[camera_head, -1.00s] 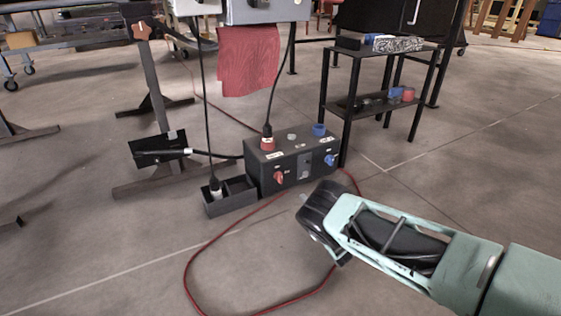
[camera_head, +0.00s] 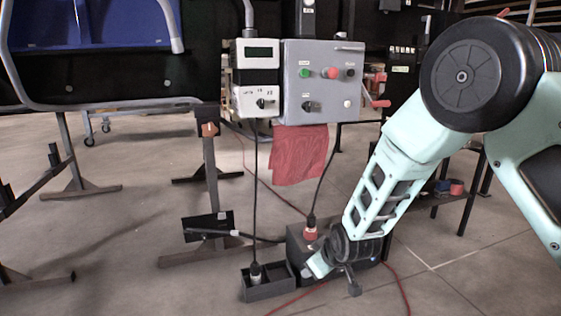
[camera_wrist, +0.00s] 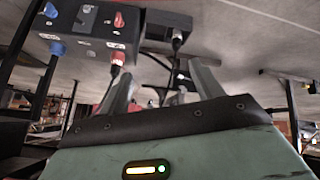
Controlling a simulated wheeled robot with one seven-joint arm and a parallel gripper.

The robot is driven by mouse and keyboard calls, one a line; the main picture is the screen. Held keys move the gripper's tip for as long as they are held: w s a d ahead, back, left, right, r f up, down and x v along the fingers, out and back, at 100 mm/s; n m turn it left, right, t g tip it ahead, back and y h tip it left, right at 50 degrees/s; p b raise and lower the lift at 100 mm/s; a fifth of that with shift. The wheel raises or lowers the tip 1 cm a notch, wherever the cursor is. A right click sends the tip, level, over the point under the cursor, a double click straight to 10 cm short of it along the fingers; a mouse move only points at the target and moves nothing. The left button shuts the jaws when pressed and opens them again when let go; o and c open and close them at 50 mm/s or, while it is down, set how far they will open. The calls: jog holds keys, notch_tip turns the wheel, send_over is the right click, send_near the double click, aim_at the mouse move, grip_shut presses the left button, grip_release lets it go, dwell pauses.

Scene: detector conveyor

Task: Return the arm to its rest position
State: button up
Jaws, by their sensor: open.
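My gripper (camera_head: 333,281) hangs at the lower middle right of the head view, in front of the black box (camera_head: 297,243). It hides much of that box. The arm comes down from the upper right with the elbow raised. In the wrist view my gripper (camera_wrist: 160,84) shows two fingers spread apart with nothing held between them. The black box (camera_wrist: 70,22) appears there upside down at the upper left, with red and blue knobs and a red plug (camera_wrist: 117,62) in it.
A black tray (camera_head: 270,292) with a plug in it stands left of the box. A grey control panel (camera_head: 320,90), a display unit (camera_head: 255,75) and a red cloth (camera_head: 300,155) are behind. Cables hang down to the box and tray. A red cable loops on the floor.

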jog(key=s+a+r+g+p, duration=0.2)
jog(key=s+r+g+p, duration=0.2)
jog(key=s+r, duration=1.25)
jog(key=s+d+r+g+h+p, duration=0.1)
jog(key=s+d+r+g, duration=0.15)
jog(key=s, duration=0.75)
jog(key=s+d+r+g+h+p, duration=0.1)
jog(key=s+d+r+p, duration=0.2)
jog(key=s, duration=0.6)
notch_tip(320, 180, up, 38)
jog(key=d+p, duration=0.1)
jog(key=p, duration=3.5)
jog(key=shift+f+m, duration=0.15)
jog(key=shift+m, duration=0.25)
